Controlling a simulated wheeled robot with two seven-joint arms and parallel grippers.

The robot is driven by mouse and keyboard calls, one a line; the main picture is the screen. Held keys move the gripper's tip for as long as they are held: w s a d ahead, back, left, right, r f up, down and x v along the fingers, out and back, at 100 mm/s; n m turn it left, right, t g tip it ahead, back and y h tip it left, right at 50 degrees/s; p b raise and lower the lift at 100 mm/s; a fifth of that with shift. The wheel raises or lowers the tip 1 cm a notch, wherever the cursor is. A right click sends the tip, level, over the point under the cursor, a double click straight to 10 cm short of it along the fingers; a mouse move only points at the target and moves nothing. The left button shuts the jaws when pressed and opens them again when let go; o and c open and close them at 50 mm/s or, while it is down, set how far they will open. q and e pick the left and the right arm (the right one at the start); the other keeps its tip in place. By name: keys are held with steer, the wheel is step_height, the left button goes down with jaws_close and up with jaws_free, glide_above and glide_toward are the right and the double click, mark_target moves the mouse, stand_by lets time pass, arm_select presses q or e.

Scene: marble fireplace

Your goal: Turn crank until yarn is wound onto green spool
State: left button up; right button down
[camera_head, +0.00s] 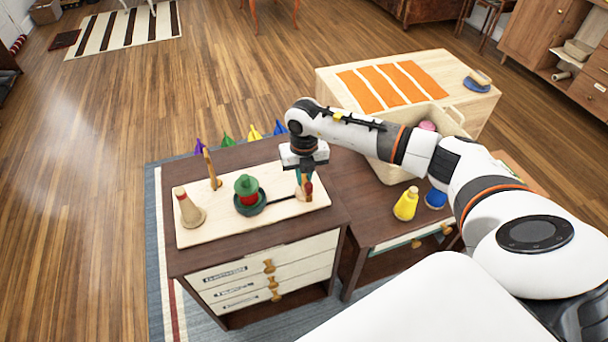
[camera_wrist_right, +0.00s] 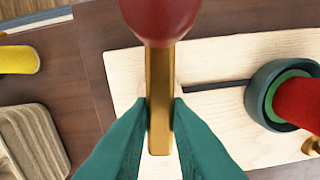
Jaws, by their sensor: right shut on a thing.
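My right gripper (camera_head: 304,178) reaches down over the right end of a pale board (camera_head: 225,231). Its teal fingers (camera_wrist_right: 159,115) are shut on the brass-coloured crank arm (camera_wrist_right: 159,90), just below a red knob (camera_wrist_right: 160,18). The crank (camera_head: 308,187) is partly hidden by the gripper in the head view. A green spool (camera_head: 246,183) with red yarn (camera_head: 249,199) around it stands in a dark teal round holder (camera_head: 262,206). In the wrist view the red yarn (camera_wrist_right: 300,103) and teal holder (camera_wrist_right: 257,95) show at the right. My left gripper is out of view.
A red-topped cone (camera_head: 188,210) and a wooden post (camera_head: 211,170) stand on the board's left part. The board lies on a dark cabinet with drawers (camera_head: 265,277). Yellow (camera_head: 406,205) and blue (camera_head: 436,198) cones stand on the lower side table.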

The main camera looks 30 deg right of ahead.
mark_target(304, 178)
steer(key=c, duration=1.4)
jaws_free()
steer(key=shift+o, duration=0.2)
steer(key=shift+r, duration=0.1)
step_height(304, 178, up, 12)
steer(key=b, duration=0.1)
